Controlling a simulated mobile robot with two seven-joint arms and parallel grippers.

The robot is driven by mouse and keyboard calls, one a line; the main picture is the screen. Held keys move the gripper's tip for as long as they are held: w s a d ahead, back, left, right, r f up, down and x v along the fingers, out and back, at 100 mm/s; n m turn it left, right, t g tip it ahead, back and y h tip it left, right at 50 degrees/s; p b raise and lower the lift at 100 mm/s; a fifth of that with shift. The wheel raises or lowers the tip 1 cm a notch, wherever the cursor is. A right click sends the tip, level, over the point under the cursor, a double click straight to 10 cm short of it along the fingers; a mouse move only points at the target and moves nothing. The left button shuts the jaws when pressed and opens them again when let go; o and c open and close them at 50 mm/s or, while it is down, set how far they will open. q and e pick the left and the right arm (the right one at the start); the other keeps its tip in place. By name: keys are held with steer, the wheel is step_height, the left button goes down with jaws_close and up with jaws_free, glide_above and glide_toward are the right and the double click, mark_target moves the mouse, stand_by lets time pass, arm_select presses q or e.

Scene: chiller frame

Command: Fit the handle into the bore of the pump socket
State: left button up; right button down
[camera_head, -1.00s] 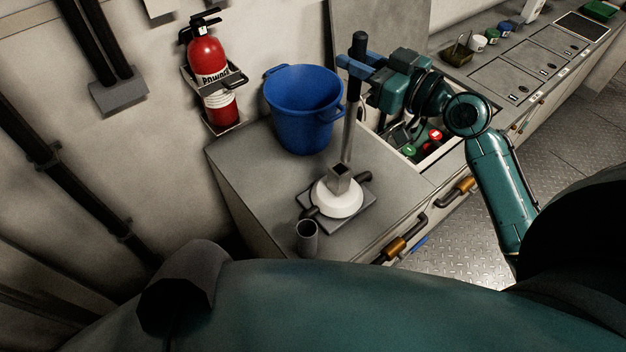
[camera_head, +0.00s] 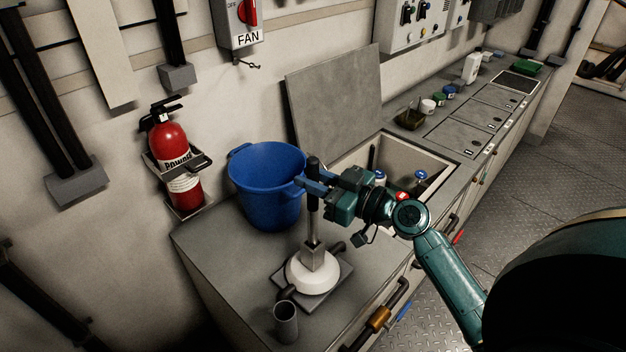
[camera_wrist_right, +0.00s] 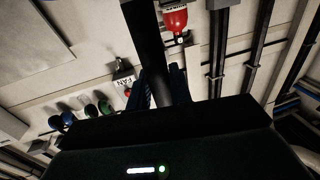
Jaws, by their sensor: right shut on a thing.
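The handle stands about upright over the pump socket (camera_head: 313,259), a grey square block on a white round body. The rod's lower end meets the top of the socket; how deep it sits in the bore, I cannot tell. In the right wrist view the dark handle (camera_wrist_right: 147,45) runs between the blue fingers. My left gripper is out of view.
A blue bucket (camera_head: 262,195) stands close behind the handle. A grey cup (camera_head: 286,322) stands in front of the pump's base plate (camera_head: 338,283). An open bin (camera_head: 440,168) with valves lies behind my right arm. A fire extinguisher (camera_head: 168,140) hangs on the wall.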

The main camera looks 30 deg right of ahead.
steer(key=shift+f+b, duration=0.2)
steer(key=shift+b, duration=0.15)
steer(key=c, duration=1.3)
jaws_free()
steer(key=shift+r, duration=0.1)
steer(key=shift+o, duration=0.2)
steer(key=shift+r+p, duration=0.2)
steer(key=shift+p, duration=0.2)
arm_select(q)
steer(key=b, duration=0.1)
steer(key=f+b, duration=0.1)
steer(key=b, duration=0.1)
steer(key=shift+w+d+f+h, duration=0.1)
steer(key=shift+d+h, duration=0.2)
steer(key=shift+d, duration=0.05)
arm_select(e)
steer(key=v, duration=0.7)
steer(key=shift+s, duration=0.2)
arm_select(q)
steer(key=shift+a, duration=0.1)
arm_select(e)
steer(key=shift+d, duration=0.1)
